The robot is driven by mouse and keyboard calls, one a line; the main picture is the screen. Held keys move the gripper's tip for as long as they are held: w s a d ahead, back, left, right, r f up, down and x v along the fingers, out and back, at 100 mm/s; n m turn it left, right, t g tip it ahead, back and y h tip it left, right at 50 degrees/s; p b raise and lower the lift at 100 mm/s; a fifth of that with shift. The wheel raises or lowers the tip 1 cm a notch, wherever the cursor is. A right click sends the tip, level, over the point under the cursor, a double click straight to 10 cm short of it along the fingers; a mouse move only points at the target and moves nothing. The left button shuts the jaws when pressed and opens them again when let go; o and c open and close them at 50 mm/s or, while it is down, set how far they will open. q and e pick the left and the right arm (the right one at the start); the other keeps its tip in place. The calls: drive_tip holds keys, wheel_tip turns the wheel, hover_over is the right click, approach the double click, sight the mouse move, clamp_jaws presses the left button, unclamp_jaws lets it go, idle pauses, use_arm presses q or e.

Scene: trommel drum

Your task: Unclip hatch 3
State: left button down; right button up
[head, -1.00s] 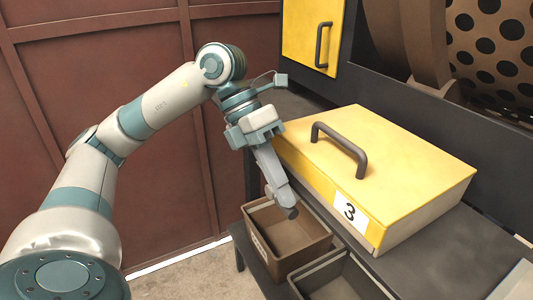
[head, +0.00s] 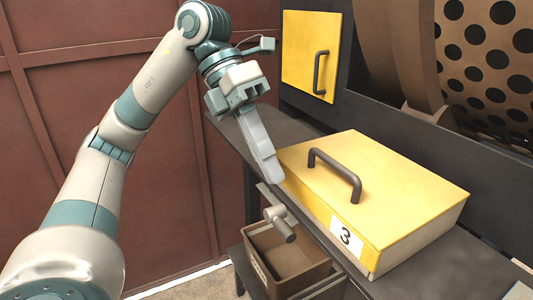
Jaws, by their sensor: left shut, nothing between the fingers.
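Hatch 3 (head: 395,190) is a yellow lid with a dark bar handle (head: 335,175) and a white label reading 3 (head: 346,236). It lies flat and closed-looking on a dark ledge. A grey clip (head: 277,214) with a dark rounded end sticks out at the hatch's left side, above a brown bin. My left gripper (head: 271,178) is shut and empty, pointing down just above the clip, near the hatch's left corner. I cannot tell whether the fingertips touch the clip or whether the clip is fastened. My right gripper is not in view.
The brown bin (head: 318,273) stands below the clip on a lower shelf. A yellow upright panel (head: 311,52) with a handle is at the back. The perforated drum (head: 490,60) is at upper right. A red-brown wall (head: 60,130) stands at the left.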

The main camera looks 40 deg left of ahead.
use_arm(q)
drive_tip(key=shift+s+a+r, duration=0.1)
drive_tip(key=shift+s+r, duration=0.1)
drive_tip(key=shift+r, duration=0.95)
